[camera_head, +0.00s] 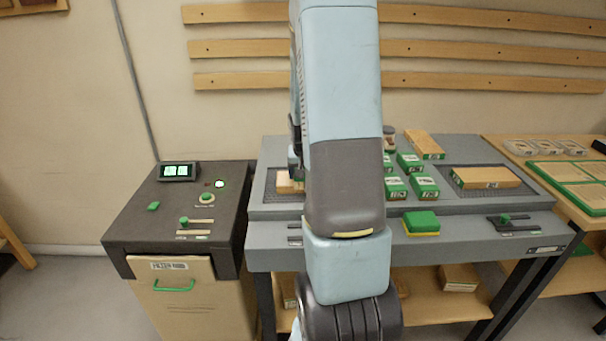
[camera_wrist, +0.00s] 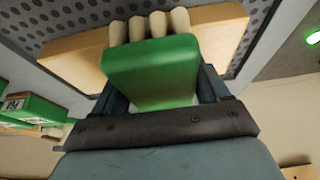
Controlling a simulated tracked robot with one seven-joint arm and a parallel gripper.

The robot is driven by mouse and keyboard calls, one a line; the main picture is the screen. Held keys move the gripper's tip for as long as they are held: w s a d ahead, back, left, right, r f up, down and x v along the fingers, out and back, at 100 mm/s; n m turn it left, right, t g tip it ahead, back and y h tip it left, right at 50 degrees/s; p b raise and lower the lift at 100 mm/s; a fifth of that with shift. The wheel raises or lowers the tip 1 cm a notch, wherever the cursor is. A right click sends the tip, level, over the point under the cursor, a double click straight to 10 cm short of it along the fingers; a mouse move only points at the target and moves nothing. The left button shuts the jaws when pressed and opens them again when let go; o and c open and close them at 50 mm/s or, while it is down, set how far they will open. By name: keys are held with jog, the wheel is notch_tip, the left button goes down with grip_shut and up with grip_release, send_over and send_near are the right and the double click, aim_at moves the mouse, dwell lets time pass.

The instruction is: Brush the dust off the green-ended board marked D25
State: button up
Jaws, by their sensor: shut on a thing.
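My gripper (camera_wrist: 160,92) is shut on a brush with a green handle (camera_wrist: 150,62) and several cream bristle tufts. The brush lies over a pale wooden board (camera_wrist: 222,40) on a grey perforated panel. I cannot tell whether the bristles touch the board. In the head view, part of this board (camera_head: 287,185) shows at the left of the bench, while my arm hides the gripper and brush. Another wooden board with a green end (camera_head: 485,177) lies on the right perforated panel. A third green-ended board (camera_head: 425,145) lies at the back. I cannot read D25 on any of them.
Several green-topped blocks (camera_head: 424,187) stand mid-bench, close to my arm. A green and yellow pad (camera_head: 421,223) lies at the front ledge. A dark cabinet (camera_head: 180,218) with controls stands at left. A side table (camera_head: 560,150) with green-edged items stands at right.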

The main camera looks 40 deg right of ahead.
aim_at(284, 173)
jog(key=shift+w+a, duration=0.6)
jog(key=shift+a, duration=0.3)
jog(key=shift+w+a, duration=0.6)
jog(key=shift+a, duration=0.25)
jog(key=shift+w+a, duration=0.6)
jog(key=shift+a, duration=0.3)
jog(key=shift+s+d+f, duration=0.1)
jog(key=shift+s+d, duration=0.25)
jog(key=shift+d, duration=0.3)
jog(key=shift+s+d, duration=0.35)
jog(key=shift+d, duration=0.35)
jog(key=shift+s+d+f, duration=0.1)
jog(key=shift+s+d, duration=0.25)
jog(key=shift+d, duration=0.3)
jog(key=shift+s+d+r, duration=0.1)
jog(key=shift+s+d, duration=0.15)
jog(key=shift+d, duration=0.35)
jog(key=shift+s+d+r, duration=0.1)
jog(key=shift+s+d, duration=0.1)
jog(key=shift+d, duration=0.4)
jog(key=shift+d, duration=0.1)
jog(key=shift+s+d+r, duration=0.1)
jog(key=shift+s+d, duration=0.2)
jog(key=shift+d, duration=0.4)
jog(key=shift+s+d, duration=0.3)
jog(key=shift+d, duration=0.4)
